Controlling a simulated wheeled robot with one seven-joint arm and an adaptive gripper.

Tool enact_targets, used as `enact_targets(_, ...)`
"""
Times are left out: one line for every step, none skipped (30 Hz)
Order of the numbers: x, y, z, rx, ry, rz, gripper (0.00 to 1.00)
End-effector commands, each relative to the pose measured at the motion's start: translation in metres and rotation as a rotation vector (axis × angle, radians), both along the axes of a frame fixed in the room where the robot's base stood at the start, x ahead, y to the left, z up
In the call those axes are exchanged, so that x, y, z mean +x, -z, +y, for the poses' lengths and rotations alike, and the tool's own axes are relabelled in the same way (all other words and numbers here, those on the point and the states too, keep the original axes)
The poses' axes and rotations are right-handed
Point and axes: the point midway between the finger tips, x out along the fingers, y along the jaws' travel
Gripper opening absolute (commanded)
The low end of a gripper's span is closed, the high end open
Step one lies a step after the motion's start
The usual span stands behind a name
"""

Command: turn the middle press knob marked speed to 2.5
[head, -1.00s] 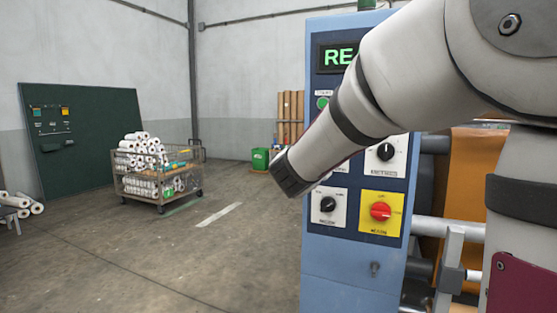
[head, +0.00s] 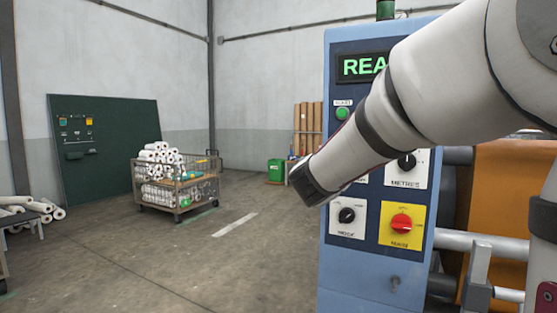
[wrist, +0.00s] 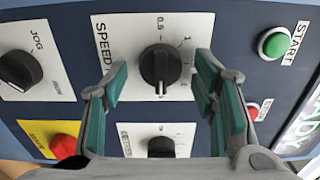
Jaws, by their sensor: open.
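In the wrist view the speed knob (wrist: 160,66) is a black round knob with a raised bar on a white plate (wrist: 98,85) marked SPEED. A white line shows at the bar's lower end. The marks 0.5 and 1 can be read above it; the lower marks are too small or hidden. My gripper (wrist: 160,66) is open, with one teal-padded finger on either side of the knob in the picture. No contact shows, and the depth left to the knob cannot be told. In the head view my arm hides the knob and the gripper.
The blue press panel (head: 350,290) also carries a black jog knob (wrist: 18,70), a green start button (wrist: 273,43), a red button (wrist: 251,110), a red knob on yellow (head: 401,222) and a metres knob (head: 407,161). A cart of rolls (head: 176,209) stands left on open floor.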

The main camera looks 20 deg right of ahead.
Motion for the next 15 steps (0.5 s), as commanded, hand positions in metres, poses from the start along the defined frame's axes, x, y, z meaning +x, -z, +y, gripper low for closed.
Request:
enact_targets(0.0,0.0,0.0,0.0,0.0,0.0,0.53)
enact_targets(0.0,0.0,0.0,0.0,0.0,0.0,0.53)
enact_targets(-0.001,0.0,0.001,-0.001,0.0,-0.001,0.53)
enact_targets(-0.002,0.0,0.002,0.001,-0.001,-0.001,0.53)
enact_targets(-0.003,0.0,0.004,0.001,-0.001,-0.001,0.53)
enact_targets(-0.005,0.0,0.006,0.001,-0.001,-0.001,0.53)
enact_targets(-0.007,0.0,0.009,0.001,-0.001,-0.001,0.53)
enact_targets(-0.009,-0.001,0.012,0.0,-0.001,-0.001,0.53)
enact_targets(-0.013,-0.001,0.018,0.0,-0.003,-0.001,0.53)
enact_targets(-0.017,-0.001,0.022,0.0,-0.003,-0.002,0.53)
enact_targets(-0.021,-0.001,0.027,0.0,-0.003,-0.002,0.53)
enact_targets(-0.025,-0.001,0.034,0.0,-0.005,-0.002,0.53)
enact_targets(-0.029,-0.001,0.039,0.0,-0.004,-0.002,0.53)
enact_targets(-0.033,-0.001,0.044,0.0,-0.004,-0.002,0.53)
enact_targets(-0.039,-0.001,0.05,0.0,-0.003,-0.002,0.53)
